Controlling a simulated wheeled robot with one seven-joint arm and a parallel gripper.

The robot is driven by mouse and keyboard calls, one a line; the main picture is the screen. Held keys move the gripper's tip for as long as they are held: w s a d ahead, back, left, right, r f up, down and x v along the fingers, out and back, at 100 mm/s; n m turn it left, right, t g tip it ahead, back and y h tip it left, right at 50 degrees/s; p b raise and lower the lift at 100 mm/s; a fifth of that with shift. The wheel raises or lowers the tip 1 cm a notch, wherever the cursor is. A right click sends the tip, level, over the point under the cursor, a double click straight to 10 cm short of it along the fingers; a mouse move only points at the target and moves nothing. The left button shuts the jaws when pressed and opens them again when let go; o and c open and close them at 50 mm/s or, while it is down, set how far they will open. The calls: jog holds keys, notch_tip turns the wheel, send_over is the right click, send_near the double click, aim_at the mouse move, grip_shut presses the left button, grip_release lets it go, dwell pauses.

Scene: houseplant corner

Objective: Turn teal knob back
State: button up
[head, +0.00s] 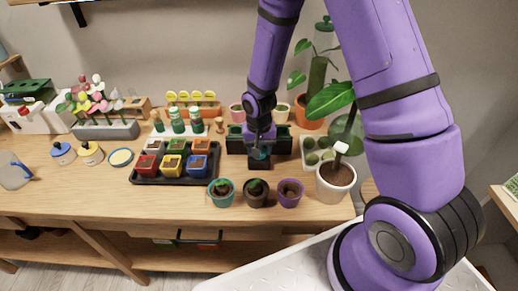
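A small teal part (260,153), which looks like the teal knob, sits on top of a small black box (259,164) in the middle of the bench. My gripper (259,149) points down from above, right at the teal part, and hides much of it. The fingers are small and dark here. I cannot tell whether they touch the knob, or whether they are open or shut. The knob's turn angle cannot be made out.
Three small pots, teal (221,193), dark (256,194) and purple (290,194), stand in front of the box. A black tray (148,180) of coloured pots is left, a white pot (335,184) right. The bench's front strip (130,204) is clear.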

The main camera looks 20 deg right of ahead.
jog(key=shift+n, duration=1.5)
jog(key=o, duration=0.7)
jog(key=shift+c, duration=0.2)
notch_tip(320, 180, up, 11)
